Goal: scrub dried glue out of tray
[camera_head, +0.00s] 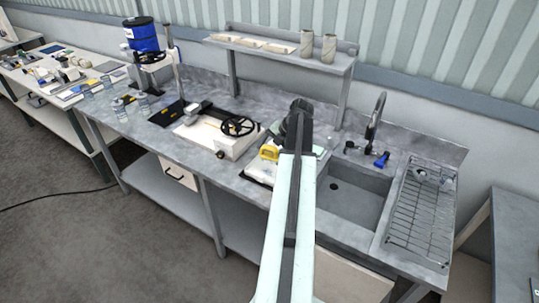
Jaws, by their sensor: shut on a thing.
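My arm reaches from the bottom of the view up over the bench, ending in a dark joint. My gripper is hidden behind the arm, so its fingers and anything in them do not show. Left of the arm, a pale, low thing (256,168) that looks like a tray lies on the bench, partly covered by the arm. A yellow thing (268,152) shows at its back edge, close to the arm; I cannot tell what it is. Any glue in the tray is too small or hidden to see.
A sink (345,200) with a tap (375,115) and a blue-handled thing (382,160) is right of my arm, then a wire drain rack (420,210). A white machine with a black handwheel (238,126) stands left. A raised shelf (280,52) is behind.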

